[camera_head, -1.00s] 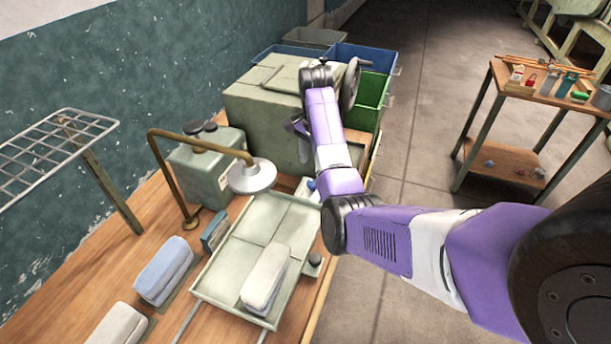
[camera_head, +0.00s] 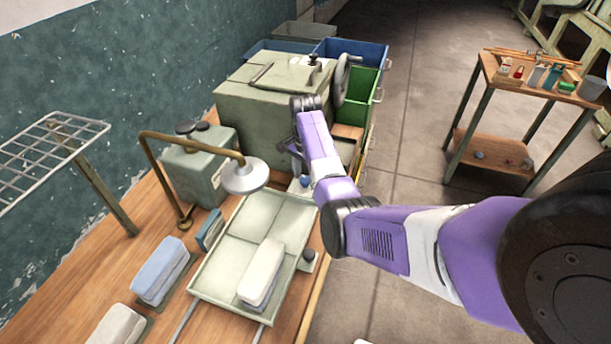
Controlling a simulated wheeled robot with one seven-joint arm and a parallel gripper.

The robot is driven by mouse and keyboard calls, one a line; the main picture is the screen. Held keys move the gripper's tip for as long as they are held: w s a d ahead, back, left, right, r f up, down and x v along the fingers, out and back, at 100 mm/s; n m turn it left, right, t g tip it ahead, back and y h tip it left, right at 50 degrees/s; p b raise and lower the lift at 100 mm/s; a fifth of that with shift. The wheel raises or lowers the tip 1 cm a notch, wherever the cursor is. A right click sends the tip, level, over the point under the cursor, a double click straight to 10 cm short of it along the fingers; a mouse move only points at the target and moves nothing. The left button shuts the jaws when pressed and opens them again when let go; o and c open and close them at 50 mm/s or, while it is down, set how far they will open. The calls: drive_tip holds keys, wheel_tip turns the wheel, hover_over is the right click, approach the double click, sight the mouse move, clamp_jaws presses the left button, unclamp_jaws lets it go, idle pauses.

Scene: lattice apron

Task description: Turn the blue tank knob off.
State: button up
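A small blue knob (camera_head: 305,182) shows just below my forearm, on a pale fitting behind the far end of the tray. Its setting is too small to read. My gripper (camera_head: 291,152) hangs at the end of my purple arm, above and slightly left of the blue knob, in front of the large grey-green box. It is small and partly hidden by my arm, so I cannot tell whether its fingers are open or shut, or whether it touches anything. A grey-green tank (camera_head: 198,177) with dark caps on top stands left of the tray.
A shower head (camera_head: 245,176) on a brass pipe overhangs the bench left of my gripper. The large box (camera_head: 262,112) with a handwheel (camera_head: 343,80) stands behind. A tray (camera_head: 232,275) holds a pale block. A wire rack (camera_head: 52,150) is at left, a tool cart (camera_head: 503,150) at right.

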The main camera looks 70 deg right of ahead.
clamp_jaws()
drive_tip(key=shift+n, duration=0.3)
drive_tip(key=n, duration=0.3)
drive_tip(key=shift+n, duration=0.3)
drive_tip(key=n, duration=0.9)
drive_tip(key=shift+r, duration=0.1)
drive_tip(key=n, duration=0.4)
drive_tip(key=shift+n, duration=0.3)
